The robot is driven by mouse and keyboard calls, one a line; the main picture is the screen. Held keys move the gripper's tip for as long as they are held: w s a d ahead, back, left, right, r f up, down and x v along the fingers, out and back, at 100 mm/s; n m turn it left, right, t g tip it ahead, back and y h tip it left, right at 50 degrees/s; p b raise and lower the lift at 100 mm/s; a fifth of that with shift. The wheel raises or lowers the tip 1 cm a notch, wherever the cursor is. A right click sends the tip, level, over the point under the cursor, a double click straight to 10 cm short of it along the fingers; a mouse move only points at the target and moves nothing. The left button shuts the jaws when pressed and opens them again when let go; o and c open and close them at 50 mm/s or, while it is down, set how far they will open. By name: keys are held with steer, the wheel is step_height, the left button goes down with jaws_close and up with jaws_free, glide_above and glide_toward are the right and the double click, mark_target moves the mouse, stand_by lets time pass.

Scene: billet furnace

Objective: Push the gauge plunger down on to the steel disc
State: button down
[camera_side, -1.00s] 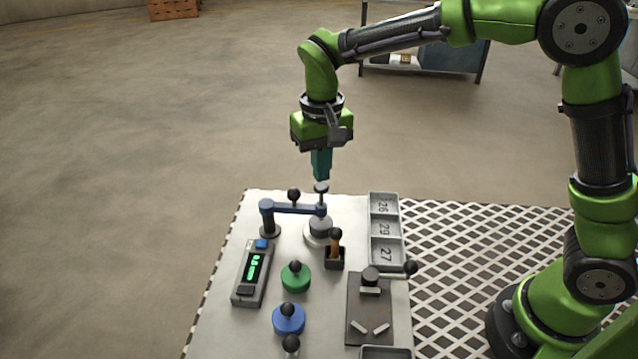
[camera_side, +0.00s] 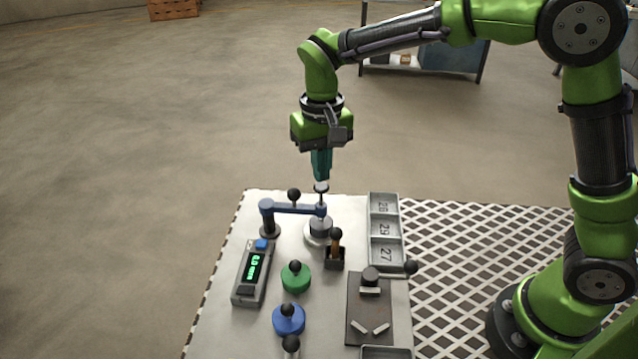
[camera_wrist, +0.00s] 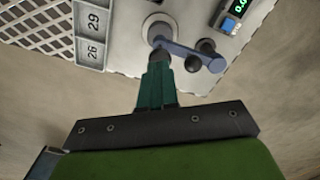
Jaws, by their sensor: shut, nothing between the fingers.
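My gripper (camera_side: 321,186) points straight down, fingers shut and empty, with its tips at the top of the gauge plunger (camera_side: 321,198). Tips and plunger top look in contact, with no visible gap. The plunger passes through the end of the blue gauge arm (camera_side: 295,208). Below it the steel disc (camera_side: 320,224) sits on a round pale base. I cannot tell whether the plunger's lower end touches the disc. In the wrist view my teal fingers (camera_wrist: 156,72) cover the plunger top, in front of the blue arm (camera_wrist: 192,54).
A gauge readout (camera_side: 253,272) with lit green digits lies left. A black-knobbed handle in a dark block (camera_side: 335,256), green (camera_side: 295,278) and blue (camera_side: 289,319) knobbed discs stand nearer. A numbered tray (camera_side: 386,230) and a dark plate (camera_side: 369,312) are right.

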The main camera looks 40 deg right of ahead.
steer(key=shift+f, duration=0.25)
steer(key=shift+f, duration=1.1)
stand_by(0.5)
steer(key=shift+r, duration=1.05)
steer(key=shift+r, duration=0.1)
steer(key=shift+r, duration=2.4)
steer(key=shift+w, duration=0.1)
